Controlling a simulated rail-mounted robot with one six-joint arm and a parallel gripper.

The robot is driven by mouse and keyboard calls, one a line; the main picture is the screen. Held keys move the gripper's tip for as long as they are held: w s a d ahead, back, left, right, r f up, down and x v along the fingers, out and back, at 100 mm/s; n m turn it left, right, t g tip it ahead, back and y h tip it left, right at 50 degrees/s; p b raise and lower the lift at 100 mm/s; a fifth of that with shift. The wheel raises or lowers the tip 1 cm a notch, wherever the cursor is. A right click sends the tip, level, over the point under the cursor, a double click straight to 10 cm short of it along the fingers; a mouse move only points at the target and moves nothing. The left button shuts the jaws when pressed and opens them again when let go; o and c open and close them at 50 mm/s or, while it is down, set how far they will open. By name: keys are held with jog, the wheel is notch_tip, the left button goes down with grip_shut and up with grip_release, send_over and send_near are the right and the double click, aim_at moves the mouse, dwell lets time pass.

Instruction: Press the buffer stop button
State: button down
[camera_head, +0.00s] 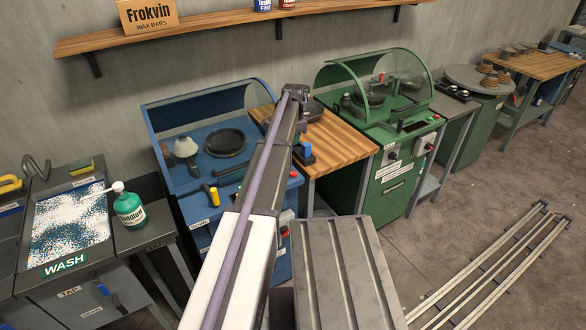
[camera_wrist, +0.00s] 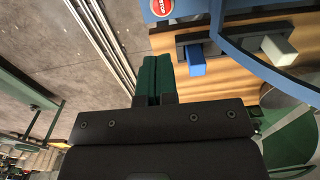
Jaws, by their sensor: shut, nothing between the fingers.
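In the wrist view a round red stop button (camera_wrist: 161,7) sits on a blue machine panel (camera_wrist: 195,8) at the top edge, partly cut off. My gripper (camera_wrist: 157,58) has its dark green fingers closed together with nothing between them. The button is beyond the fingertips, with a visible gap in the picture. In the head view the blue machine (camera_head: 222,178) with a clear hood stands left of the wooden table, and a small red spot (camera_head: 292,173) shows on its front right edge. My arm hides part of this machine, and the fingers cannot be made out there.
The wooden table (camera_head: 335,145) carries a blue block (camera_wrist: 196,67) and a pale block (camera_wrist: 278,50) in dark holders, close beside my fingers. A green hooded machine (camera_head: 385,110) stands right of it. A wash tray (camera_head: 68,222) and green bottle (camera_head: 130,208) are at left. Floor rails (camera_head: 490,262) lie right.

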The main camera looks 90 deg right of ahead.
aim_at(293, 174)
jog(key=shift+d+f, duration=0.1)
jog(key=shift+f, duration=0.05)
notch_tip(293, 174, down, 14)
jog(key=b, duration=1.4)
jog(key=shift+f+b, duration=0.8)
jog(key=shift+b, duration=0.1)
jog(key=shift+w+a+b, duration=0.1)
jog(key=shift+a+b, duration=0.2)
jog(key=shift+a, duration=0.05)
jog(key=shift+a+r, duration=0.15)
jog(key=shift+r, duration=0.15)
jog(key=shift+f, duration=0.2)
notch_tip(293, 174, up, 15)
jog(key=p, duration=1.5)
jog(key=shift+f, duration=0.2)
